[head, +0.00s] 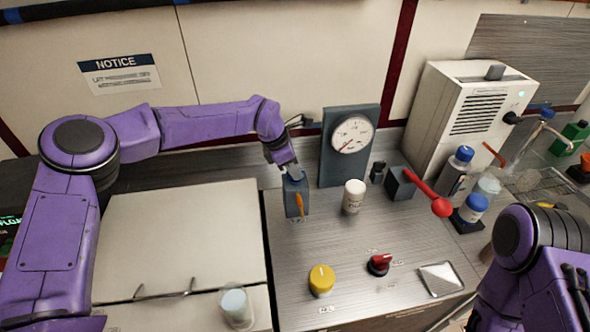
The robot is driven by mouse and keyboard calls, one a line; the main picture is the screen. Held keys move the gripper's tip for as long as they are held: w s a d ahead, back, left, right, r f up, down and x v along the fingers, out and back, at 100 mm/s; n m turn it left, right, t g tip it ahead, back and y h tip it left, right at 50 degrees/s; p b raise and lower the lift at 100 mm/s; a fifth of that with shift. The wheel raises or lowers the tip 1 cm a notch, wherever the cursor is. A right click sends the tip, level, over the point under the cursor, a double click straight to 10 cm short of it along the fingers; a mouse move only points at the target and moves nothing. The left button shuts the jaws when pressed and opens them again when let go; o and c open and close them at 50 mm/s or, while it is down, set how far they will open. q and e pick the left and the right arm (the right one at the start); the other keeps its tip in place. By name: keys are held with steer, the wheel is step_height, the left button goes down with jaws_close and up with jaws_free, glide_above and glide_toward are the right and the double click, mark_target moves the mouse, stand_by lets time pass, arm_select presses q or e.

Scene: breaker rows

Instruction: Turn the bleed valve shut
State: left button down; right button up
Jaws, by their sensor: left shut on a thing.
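My left gripper (288,171) points down at the top of a small blue-grey box (290,201) with an orange lever (300,205) on its front. It is shut on the top of this box; the exact contact is small and partly hidden. A yellow round knob (321,279) and a red knob (380,263) sit near the counter's front. A dark block (399,184) carries a red lever with a ball end (440,207). The small labels are unreadable, so I cannot tell which control is the bleed valve. My right gripper is out of view; only my right arm shows.
A dial gauge (351,134) stands behind the box. A white jar (353,196) and a small dark cylinder (377,172) stand to its right. Bottles (456,170) and a white machine (468,110) fill the right back. The counter around the knobs is mostly clear.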

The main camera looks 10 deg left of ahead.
arm_select(q)
steer(key=n+b, duration=0.2)
steer(key=b, duration=0.1)
steer(key=n+t+y+b, duration=0.1)
steer(key=n+b, duration=0.2)
steer(key=n+t+y+b, duration=0.1)
steer(key=n+b, duration=0.2)
steer(key=shift+s+f, duration=0.1)
steer(key=shift+f, duration=0.15)
steer(key=n+y+b, duration=0.2)
steer(key=n+b, duration=0.1)
steer(key=n, duration=0.1)
steer(key=shift+d+n, duration=0.15)
steer(key=shift+n, duration=0.25)
steer(key=shift+d+r+n+y+b, duration=0.15)
steer(key=shift+n+y+b, duration=0.7)
steer(key=shift+n, duration=1.35)
steer(key=shift+s, duration=0.1)
steer(key=c, duration=1.1)
jaws_free()
steer(key=shift+s+r, duration=0.1)
steer(key=b+v, duration=0.1)
steer(key=v, duration=0.9)
steer(key=shift+s+d+r, duration=0.1)
steer(key=shift+d+r, duration=0.05)
steer(key=shift+r, duration=0.1)
